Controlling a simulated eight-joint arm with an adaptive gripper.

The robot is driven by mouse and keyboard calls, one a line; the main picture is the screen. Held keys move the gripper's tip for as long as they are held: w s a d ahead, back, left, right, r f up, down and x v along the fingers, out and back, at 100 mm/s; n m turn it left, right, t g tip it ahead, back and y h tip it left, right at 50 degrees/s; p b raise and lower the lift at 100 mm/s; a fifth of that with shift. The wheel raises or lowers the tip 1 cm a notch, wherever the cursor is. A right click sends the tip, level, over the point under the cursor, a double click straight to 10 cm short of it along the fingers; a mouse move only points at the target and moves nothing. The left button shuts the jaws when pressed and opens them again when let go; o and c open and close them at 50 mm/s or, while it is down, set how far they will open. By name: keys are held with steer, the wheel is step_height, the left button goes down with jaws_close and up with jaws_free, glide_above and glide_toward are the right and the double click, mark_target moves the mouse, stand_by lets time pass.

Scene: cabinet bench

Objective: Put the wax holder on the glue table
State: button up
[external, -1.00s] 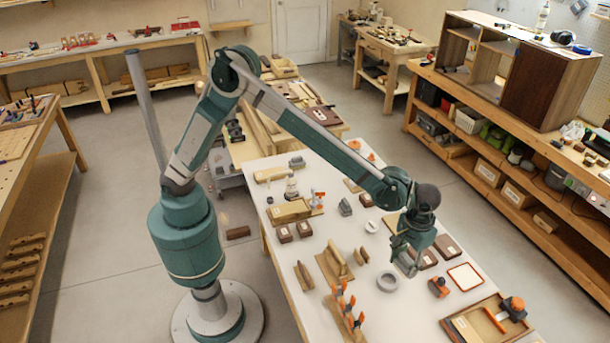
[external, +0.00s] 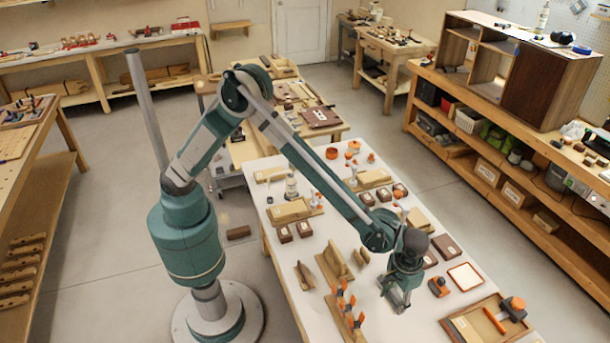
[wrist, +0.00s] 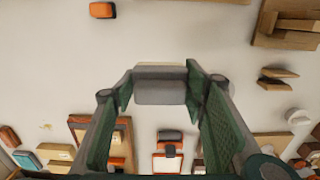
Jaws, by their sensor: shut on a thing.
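My gripper (external: 396,301) is low over the near half of the white-topped table (external: 300,268), pointing down. In the wrist view its two green-padded fingers (wrist: 158,92) stand either side of a grey, block-like thing with a pale far edge (wrist: 160,84), shut on it. I take this to be the wax holder; its full shape is hidden by the fingers. Whether it touches the table top is unclear. No label shows which table is the glue table.
An orange-and-black clamp (external: 438,287), a red-rimmed pad (external: 464,277) and a wooden tray (external: 487,322) lie to the right. A rack of orange-tipped clamps (external: 345,308) and a wooden stand (external: 334,265) are to the left. Another bench (external: 390,45) stands behind.

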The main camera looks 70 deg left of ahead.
steer(key=shift+f, duration=0.25)
steer(key=shift+f, duration=0.15)
steer(key=shift+f, duration=3)
steer(key=shift+f+b, duration=0.3)
steer(key=shift+f, duration=1.55)
steer(key=shift+f, duration=0.2)
steer(key=o, duration=0.9)
steer(key=shift+o, duration=0.2)
steer(key=shift+r, duration=0.15)
